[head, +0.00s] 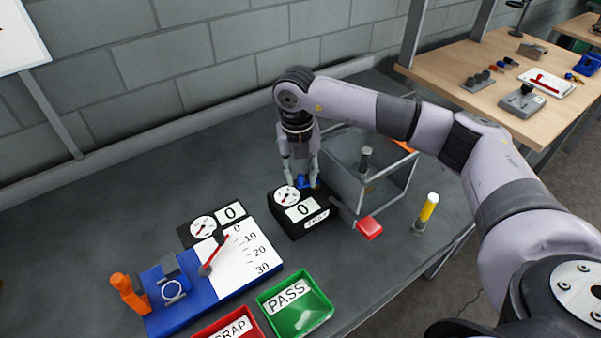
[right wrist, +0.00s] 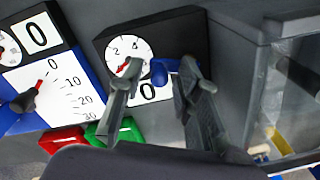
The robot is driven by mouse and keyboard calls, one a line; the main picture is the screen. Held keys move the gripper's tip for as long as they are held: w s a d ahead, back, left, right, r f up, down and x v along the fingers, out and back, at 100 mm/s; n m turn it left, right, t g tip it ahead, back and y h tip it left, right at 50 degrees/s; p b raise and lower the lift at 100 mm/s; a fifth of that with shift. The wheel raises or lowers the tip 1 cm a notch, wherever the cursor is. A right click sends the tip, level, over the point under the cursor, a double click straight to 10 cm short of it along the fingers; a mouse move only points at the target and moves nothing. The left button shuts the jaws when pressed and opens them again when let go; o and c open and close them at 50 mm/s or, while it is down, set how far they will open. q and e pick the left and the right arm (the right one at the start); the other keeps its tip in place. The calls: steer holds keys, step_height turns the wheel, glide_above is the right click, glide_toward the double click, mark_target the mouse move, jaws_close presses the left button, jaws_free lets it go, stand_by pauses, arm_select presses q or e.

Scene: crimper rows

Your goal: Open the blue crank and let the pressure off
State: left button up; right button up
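The blue crank (head: 303,181) is on a black box (head: 312,226) with a round dial gauge (head: 287,196) and a display reading 0. In the right wrist view the crank (right wrist: 160,71) shows between my fingers, and the gauge's red needle points to the lower left. My right gripper (head: 300,165) is over the back of the box, pointing down. Its fingers (right wrist: 161,72) are apart, one on each side of the crank; I cannot tell whether the right finger touches it. My left gripper is not in view.
A clear-walled bin (head: 345,178) stands close right of the box. A blue crimper base (head: 205,296) with a 0–30 scale and a green PASS tray (head: 318,318) are in front. The bench behind left is clear.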

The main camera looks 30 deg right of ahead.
steer(key=shift+r, duration=0.1)
step_height(320, 180, up, 12)
steer(key=shift+w+a, duration=0.15)
steer(key=shift+a, duration=0.1)
stand_by(0.4)
stand_by(1.9)
